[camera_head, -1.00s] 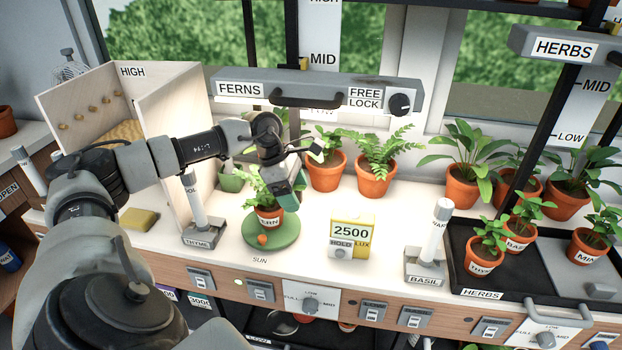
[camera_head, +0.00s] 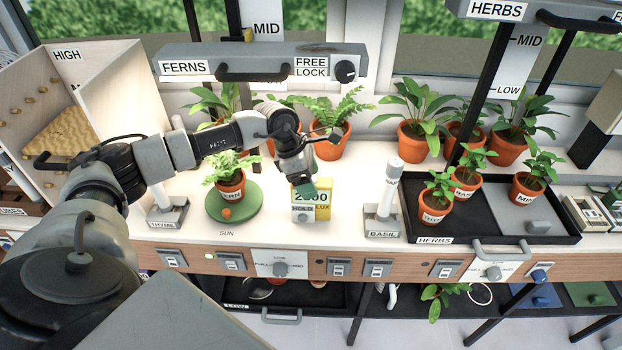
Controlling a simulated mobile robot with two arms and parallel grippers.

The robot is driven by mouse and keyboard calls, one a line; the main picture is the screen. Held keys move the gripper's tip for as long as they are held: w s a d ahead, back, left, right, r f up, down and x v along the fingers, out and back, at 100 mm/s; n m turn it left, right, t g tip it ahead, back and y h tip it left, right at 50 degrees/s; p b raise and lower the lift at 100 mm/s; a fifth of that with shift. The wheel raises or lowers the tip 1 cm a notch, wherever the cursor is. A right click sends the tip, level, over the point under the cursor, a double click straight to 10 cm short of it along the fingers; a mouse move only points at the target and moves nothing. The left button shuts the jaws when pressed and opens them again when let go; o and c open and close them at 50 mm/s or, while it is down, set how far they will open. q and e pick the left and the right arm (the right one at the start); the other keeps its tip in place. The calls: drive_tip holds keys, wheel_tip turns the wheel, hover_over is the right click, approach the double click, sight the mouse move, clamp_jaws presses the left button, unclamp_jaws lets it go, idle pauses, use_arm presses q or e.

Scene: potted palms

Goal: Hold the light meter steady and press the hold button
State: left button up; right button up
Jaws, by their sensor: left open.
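The light meter (camera_head: 323,204) stands upright on the white bench in the camera_head view. It has a yellow body and a pale front with a display, the words HOLD and LUX, and a round grey hold button (camera_head: 303,217) low on the front. My left gripper (camera_head: 306,189) points down at the meter's top and covers part of the display, whose number is partly hidden. The gripper is open; whether it touches the meter I cannot tell. My right gripper is not in view.
A potted fern (camera_head: 230,186) on a green disc (camera_head: 248,208) stands left of the meter. The BASIL stand (camera_head: 383,222) is close on its right, then the black HERBS tray (camera_head: 420,226). Fern pots stand behind. The FERNS rail (camera_head: 280,59) hangs above.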

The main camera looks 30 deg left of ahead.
use_arm(q)
drive_tip(key=shift+w+d+f, duration=0.1)
drive_tip(key=shift+d+f, duration=0.1)
drive_tip(key=shift+f, duration=0.55)
drive_tip(key=c, duration=1)
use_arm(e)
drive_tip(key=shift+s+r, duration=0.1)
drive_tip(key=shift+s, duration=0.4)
use_arm(q)
drive_tip(key=shift+c, duration=0.4)
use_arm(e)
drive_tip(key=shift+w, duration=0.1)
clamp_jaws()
